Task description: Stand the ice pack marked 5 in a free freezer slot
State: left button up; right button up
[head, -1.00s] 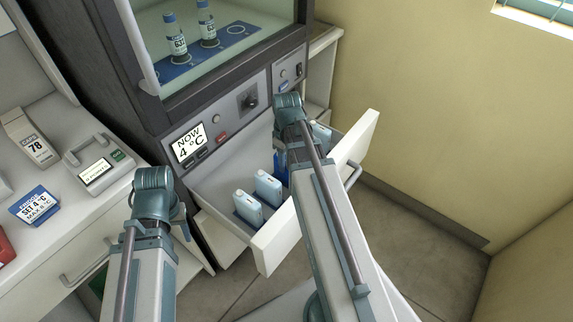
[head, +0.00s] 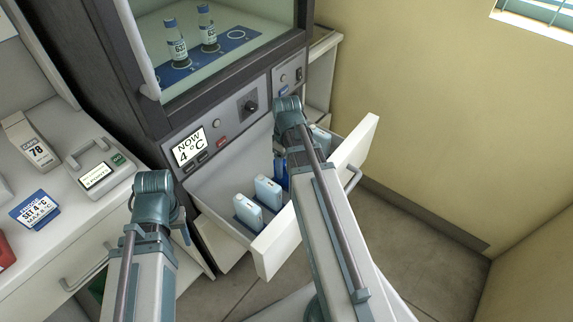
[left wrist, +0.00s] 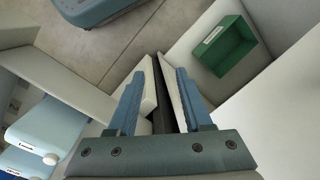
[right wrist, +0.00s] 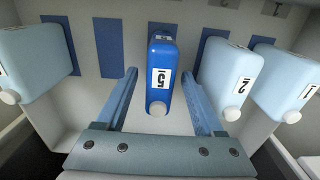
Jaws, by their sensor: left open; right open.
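The dark blue ice pack marked 5 (right wrist: 161,75) stands upright in the open freezer drawer (right wrist: 90,85), between the fingers of my right gripper (right wrist: 168,75). The gripper is open, with a gap on both sides of the pack. The pack's base is hidden, so I cannot tell how it sits in a slot. An empty dark blue slot (right wrist: 108,45) lies to its left. Light blue packs marked 2 (right wrist: 232,80) and 1 (right wrist: 288,80) stand to its right. In the head view, my arm mostly covers pack 5 (head: 281,173). My left gripper (left wrist: 160,75) is open and empty.
Another light blue pack (right wrist: 35,65) stands at the drawer's left in the right wrist view. Above the drawer is a glass-fronted cabinet with bottles (head: 177,50) and a display (head: 188,147) reading 4 °C. A counter with devices (head: 100,165) is at left. A green box (left wrist: 222,45) shows in the left wrist view.

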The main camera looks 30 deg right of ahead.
notch_tip(320, 180, up, 12)
jog(key=p, duration=1.1)
jog(key=shift+p, duration=0.3)
jog(key=s+a, duration=0.4)
jog(key=a, duration=0.8)
jog(key=s+a+h, duration=0.1)
jog(key=s+a, duration=0.2)
jog(key=a, duration=1)
jog(key=shift+s+m, duration=0.4)
jog(key=shift+a+r, duration=0.1)
